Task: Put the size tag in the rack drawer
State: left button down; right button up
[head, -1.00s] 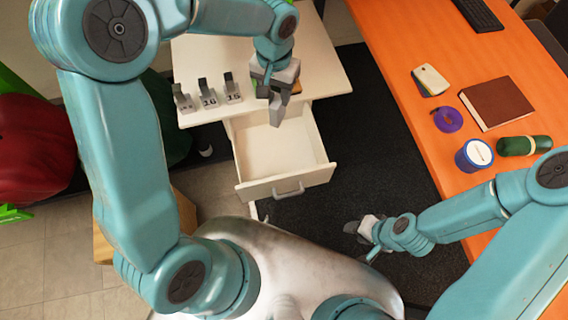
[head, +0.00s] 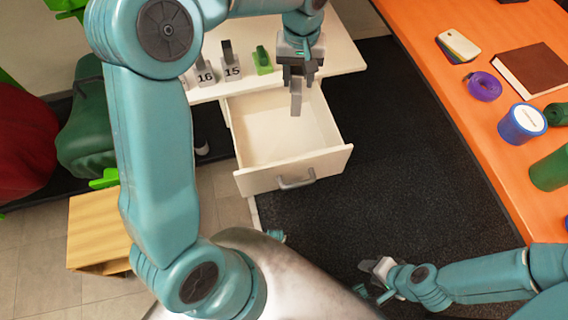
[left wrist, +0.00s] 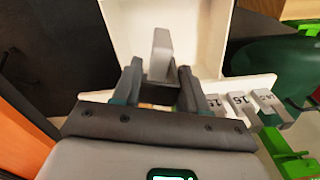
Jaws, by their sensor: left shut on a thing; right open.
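My left gripper (head: 298,78) is shut on a grey size tag (head: 295,102), which hangs below the fingertips. In the left wrist view the tag (left wrist: 161,48) stands out between the two fingers of the left gripper (left wrist: 160,78). The white rack drawer (head: 268,182) is pulled out and looks empty. In the head view the tag overlaps the drawer's rear right part; its height above the floor of the drawer is hard to tell. My right gripper (head: 375,277) is open and empty, low over the dark mat.
On the white rack top stand grey tags marked 16 (head: 203,73) and 15 (head: 231,68), and a green holder (head: 262,61). The orange table (head: 430,85) at right carries a purple tape roll (head: 484,86), a blue tin (head: 522,124) and a brown book (head: 535,72).

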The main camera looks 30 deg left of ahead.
pick_arm(q)
jog(key=a+f+n+b, duration=0.1)
jog(key=a+f+b, duration=0.1)
jog(key=f+b, duration=0.5)
jog(key=a+f+n+b, duration=0.2)
jog(key=f+b, duration=0.5)
jog(key=f, duration=1.2)
jog(key=shift+f, duration=0.15)
pick_arm(e)
notch_tip(320, 180, down, 17)
jog(key=w, duration=0.1)
jog(key=shift+d, duration=0.35)
pick_arm(q)
jog(key=shift+w, duration=0.1)
pick_arm(e)
jog(key=shift+f, duration=0.1)
pick_arm(q)
jog(key=shift+f+n+b, duration=0.2)
jog(key=shift+n+b, duration=0.1)
jog(key=shift+b, duration=0.05)
jog(key=c, duration=0.6)
grip_release()
notch_tip(320, 180, up, 12)
jog(key=p, duration=0.5)
jog(key=shift+r, duration=0.2)
pick_arm(e)
jog(key=r, duration=0.4)
jog(key=shift+s+a+r, duration=0.3)
jog(key=shift+a, duration=0.05)
